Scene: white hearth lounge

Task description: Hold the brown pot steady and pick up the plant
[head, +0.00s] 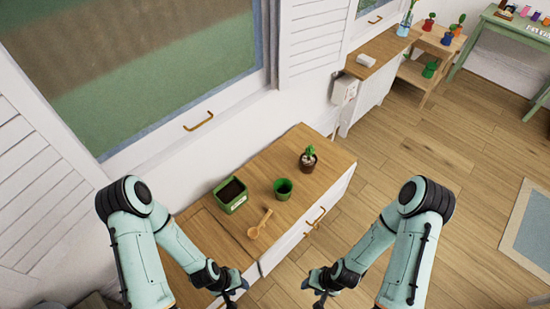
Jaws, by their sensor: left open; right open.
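A small brown pot (308,164) stands upright on the wooden cabinet top (325,148), towards its right end. A green plant (309,151) rises from the dark top of the pot. My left gripper (232,298) is open and empty, low in the picture, in front of the cabinet and well short of the pot. My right gripper (318,299) is open and empty, below the pot in the picture and apart from it. The fingertips of both grippers are small and partly cut by the bottom edge.
A green cup (283,189) stands left of the pot. A green rectangular planter with dark soil (230,195) and a wooden spoon (260,223) are further left. Cabinet handles (316,217) face front. Wooden floor (400,150) lies open to the right.

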